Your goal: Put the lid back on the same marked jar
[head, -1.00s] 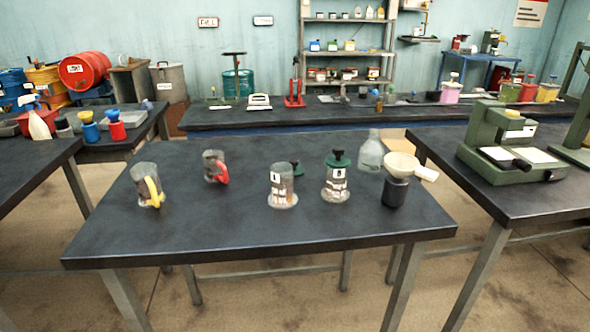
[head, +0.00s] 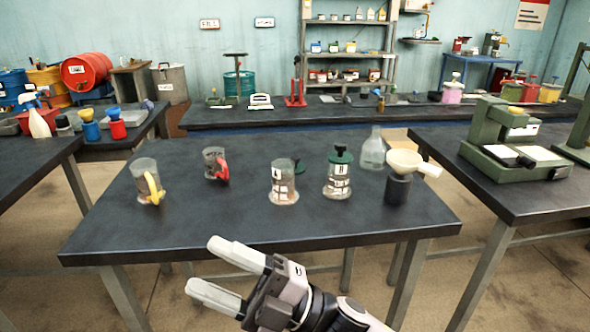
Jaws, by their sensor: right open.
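A clear glass jar (head: 284,184) with a white marked label stands open on the middle of the near table. A green lid (head: 299,167) shows just behind its right side, partly hidden by the jar. A second marked jar (head: 337,179) stands to the right and wears a green lid with a black knob (head: 341,153). The marks are too small to read surely. My right gripper (head: 202,265) is at the bottom of the head view, in front of the table's near edge. It is open and empty, its fingers pointing left. My left gripper is not in view.
On the same table (head: 225,225) stand a jug with a yellow handle (head: 146,180), a jug with a red handle (head: 214,163), a clear bottle (head: 373,150) and a cream funnel (head: 404,161) on a black holder. The table's front strip is clear.

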